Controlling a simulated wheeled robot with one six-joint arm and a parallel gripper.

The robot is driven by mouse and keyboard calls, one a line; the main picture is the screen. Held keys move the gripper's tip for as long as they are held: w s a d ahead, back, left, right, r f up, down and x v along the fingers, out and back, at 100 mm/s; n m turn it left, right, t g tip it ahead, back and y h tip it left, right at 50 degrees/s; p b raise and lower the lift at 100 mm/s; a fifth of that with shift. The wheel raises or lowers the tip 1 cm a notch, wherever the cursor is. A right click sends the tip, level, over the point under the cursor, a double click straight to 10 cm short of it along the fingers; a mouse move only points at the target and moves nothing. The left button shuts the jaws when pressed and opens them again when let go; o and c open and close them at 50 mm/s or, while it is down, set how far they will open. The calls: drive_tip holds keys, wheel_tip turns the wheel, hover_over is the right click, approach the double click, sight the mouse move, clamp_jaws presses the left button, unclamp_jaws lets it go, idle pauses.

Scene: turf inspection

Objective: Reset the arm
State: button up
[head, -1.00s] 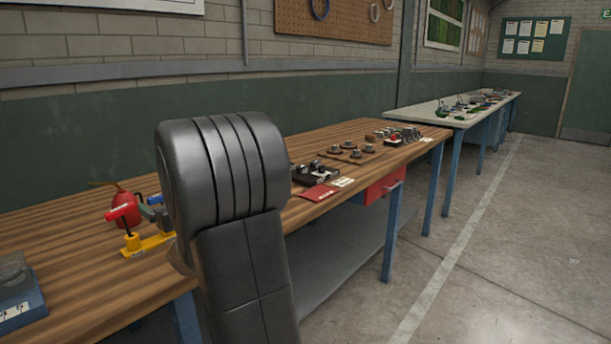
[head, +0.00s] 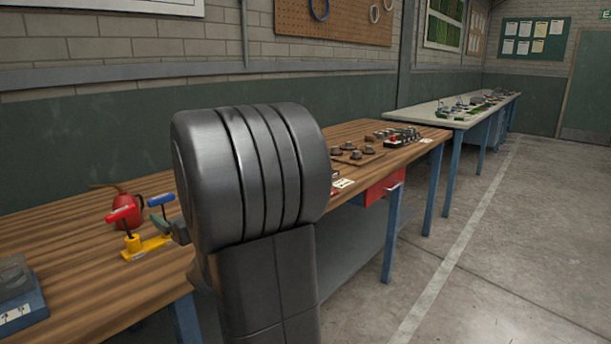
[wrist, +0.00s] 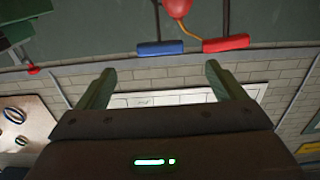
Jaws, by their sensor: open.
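My arm's dark, ribbed link fills the middle of the head view and hides part of the wooden bench (head: 80,240). My gripper (wrist: 160,80) shows in the wrist view with two green fingers spread well apart and nothing between them. The wrist view looks past the fingers at the brick wall and a white-framed board (wrist: 150,98), and the room appears upside down in it.
A yellow stand with red and blue handles (head: 147,247) and a red oil can (head: 128,212) are on the bench, left of my arm. A blue-based device (head: 18,295) sits at the left edge. A lighter bench (head: 425,115) stands farther back. The concrete floor (head: 500,260) at right is clear.

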drive_tip(key=x, duration=0.7)
wheel_tip(320, 180, up, 10)
drive_tip(key=p, duration=0.9)
hover_over(163, 201)
drive_tip(key=v, duration=0.2)
drive_tip(key=shift+w+a, duration=0.15)
